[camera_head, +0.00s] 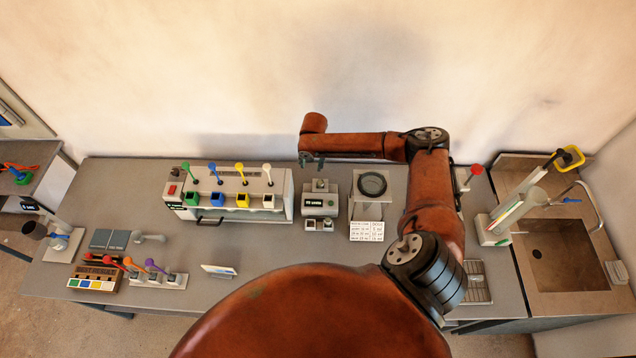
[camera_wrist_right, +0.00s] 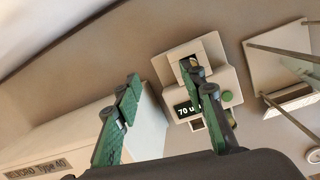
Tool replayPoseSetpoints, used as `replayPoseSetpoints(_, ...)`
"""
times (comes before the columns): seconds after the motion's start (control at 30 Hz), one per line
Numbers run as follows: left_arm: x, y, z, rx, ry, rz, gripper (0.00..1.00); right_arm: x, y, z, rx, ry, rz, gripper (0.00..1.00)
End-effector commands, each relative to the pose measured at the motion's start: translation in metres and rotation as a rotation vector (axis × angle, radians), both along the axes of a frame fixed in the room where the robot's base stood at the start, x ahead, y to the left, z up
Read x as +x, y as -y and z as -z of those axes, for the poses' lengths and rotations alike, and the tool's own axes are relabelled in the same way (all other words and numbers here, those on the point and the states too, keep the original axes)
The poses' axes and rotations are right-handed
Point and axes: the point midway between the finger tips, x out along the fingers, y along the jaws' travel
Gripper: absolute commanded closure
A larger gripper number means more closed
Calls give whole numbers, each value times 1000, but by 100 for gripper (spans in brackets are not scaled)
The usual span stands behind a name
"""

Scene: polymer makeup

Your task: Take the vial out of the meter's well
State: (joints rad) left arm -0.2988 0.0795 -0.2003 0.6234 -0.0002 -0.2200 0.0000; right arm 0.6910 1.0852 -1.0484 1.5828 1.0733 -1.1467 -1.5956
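The meter (camera_head: 329,207) is a pale box with a dark display, standing at the middle of the bench. Its well (camera_head: 320,185) is on top, toward the back. In the right wrist view the meter (camera_wrist_right: 178,88) reads "70 u", and one finger covers part of the well opening. A vial cannot be made out clearly in the well. My right gripper (camera_head: 312,161) is above and just behind the meter in the head view. In the wrist view my right gripper's green fingers (camera_wrist_right: 160,74) are spread with nothing between them. My left gripper is not in view.
Left of the meter is a white dispenser (camera_head: 280,187) with colored levers. Right of it are a round-topped device (camera_head: 372,184) and a printed card (camera_head: 367,231). A sink (camera_head: 565,255) is far right.

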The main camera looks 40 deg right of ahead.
Motion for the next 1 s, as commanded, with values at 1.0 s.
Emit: replayPoseSetpoints(1.0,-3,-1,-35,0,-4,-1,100,-38,18,95,-39,-81,-161,62)
